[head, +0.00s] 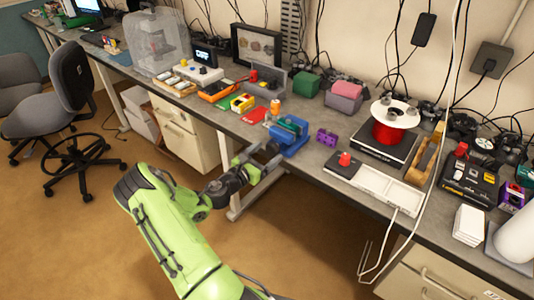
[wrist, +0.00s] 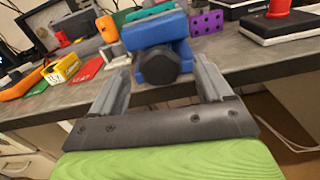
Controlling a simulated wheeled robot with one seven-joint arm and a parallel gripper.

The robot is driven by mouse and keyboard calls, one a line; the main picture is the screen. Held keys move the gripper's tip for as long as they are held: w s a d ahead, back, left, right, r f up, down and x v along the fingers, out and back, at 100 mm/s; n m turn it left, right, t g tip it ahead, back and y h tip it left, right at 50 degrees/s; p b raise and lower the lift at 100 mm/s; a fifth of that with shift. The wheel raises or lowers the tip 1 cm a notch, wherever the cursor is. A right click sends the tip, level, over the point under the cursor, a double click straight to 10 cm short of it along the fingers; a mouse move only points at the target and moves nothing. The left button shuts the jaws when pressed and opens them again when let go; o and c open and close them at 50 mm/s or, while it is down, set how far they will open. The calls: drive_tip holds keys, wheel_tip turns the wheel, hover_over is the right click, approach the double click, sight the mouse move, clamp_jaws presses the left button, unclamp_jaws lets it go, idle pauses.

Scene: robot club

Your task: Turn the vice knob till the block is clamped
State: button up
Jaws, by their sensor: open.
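A blue vice (head: 293,143) stands at the front edge of the grey workbench. It also shows at the top of the wrist view (wrist: 160,32), its dark faceted knob (wrist: 163,66) facing me. My gripper (head: 272,158) is open and empty in front of the bench edge. In the wrist view its fingers (wrist: 162,78) point at the vice, one on each side of the knob, apart from it.
A purple perforated block (head: 327,138) stands right of the vice. A white tray with a red knob (head: 375,185) is farther right.

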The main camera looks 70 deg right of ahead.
drive_tip(key=shift+s+d, duration=0.2)
drive_tip(key=shift+d, duration=0.35)
drive_tip(key=c, duration=1)
drive_tip(key=shift+c, duration=0.2)
drive_tip(key=shift+m, duration=0.4)
drive_tip(key=m+b, duration=0.1)
drive_tip(key=m, duration=0.1)
drive_tip(key=m+b, duration=0.1)
drive_tip(key=m, duration=0.1)
drive_tip(key=shift+s+f+m+b, duration=0.15)
drive_tip(key=shift+m+b, duration=0.15)
drive_tip(key=m+b, duration=0.3)
drive_tip(key=m, duration=0.1)
drive_tip(key=shift+a+f+m, duration=0.1)
drive_tip(key=shift+m, duration=0.2)
drive_tip(key=m+b, duration=0.4)
drive_tip(key=m, duration=0.1)
drive_tip(key=shift+s+f+b, duration=0.1)
drive_tip(key=shift+f+b, duration=0.1)
drive_tip(key=shift+b, duration=0.15)
drive_tip(key=shift+o, duration=0.2)
drive_tip(key=m+b, duration=0.3)
drive_tip(key=m, duration=0.1)
drive_tip(key=shift+b, duration=0.35)
drive_tip(key=shift+r, duration=0.1)
